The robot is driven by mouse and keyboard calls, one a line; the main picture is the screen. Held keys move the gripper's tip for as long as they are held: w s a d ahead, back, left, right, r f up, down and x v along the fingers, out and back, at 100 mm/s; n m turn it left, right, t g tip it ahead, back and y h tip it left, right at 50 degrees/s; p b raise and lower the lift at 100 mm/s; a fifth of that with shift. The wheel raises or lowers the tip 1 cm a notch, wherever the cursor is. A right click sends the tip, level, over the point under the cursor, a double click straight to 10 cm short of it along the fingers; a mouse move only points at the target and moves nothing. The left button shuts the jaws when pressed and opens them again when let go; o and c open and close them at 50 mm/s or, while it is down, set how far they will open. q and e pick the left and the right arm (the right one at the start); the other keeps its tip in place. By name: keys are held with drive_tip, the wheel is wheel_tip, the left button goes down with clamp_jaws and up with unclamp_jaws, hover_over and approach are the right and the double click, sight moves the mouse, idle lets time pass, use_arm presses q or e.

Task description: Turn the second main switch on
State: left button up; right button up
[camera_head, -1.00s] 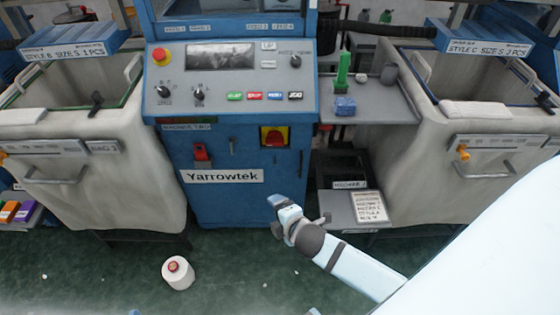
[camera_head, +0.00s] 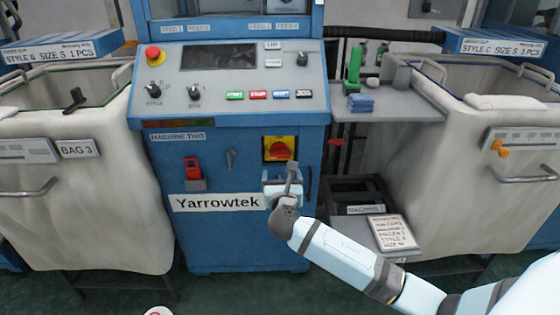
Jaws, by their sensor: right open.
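The main switch is a red rotary knob on a yellow plate (camera_head: 280,149), on the lower front of the blue machine (camera_head: 225,245) labelled MACHINE TWO. My right gripper (camera_head: 291,170) is open just below the switch, in front of the cabinet, with its fingers pointing up towards the knob. The fingertips overlap the plate's lower edge in the picture; I cannot tell whether they touch it. The knob's handle position is too small to read surely. My left gripper is not in view.
Above is the sloped control panel (camera_head: 225,105) with an emergency stop (camera_head: 153,54). A side shelf (camera_head: 420,108) juts out at right. Cloth bags flank the machine.

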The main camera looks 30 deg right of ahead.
sight(280, 157)
drive_tip(key=b+x, duration=0.3)
drive_tip(key=x, duration=0.6)
drive_tip(key=shift+w+d+f, duration=0.15)
drive_tip(key=shift+w, duration=0.25)
drive_tip(key=shift+w+d, duration=0.3)
drive_tip(key=shift+w, duration=0.15)
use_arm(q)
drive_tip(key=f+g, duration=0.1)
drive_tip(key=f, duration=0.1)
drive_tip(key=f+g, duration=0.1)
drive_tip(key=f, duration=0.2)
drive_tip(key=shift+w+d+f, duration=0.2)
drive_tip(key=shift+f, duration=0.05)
use_arm(e)
drive_tip(key=c, duration=0.7)
drive_tip(key=shift+o, duration=0.2)
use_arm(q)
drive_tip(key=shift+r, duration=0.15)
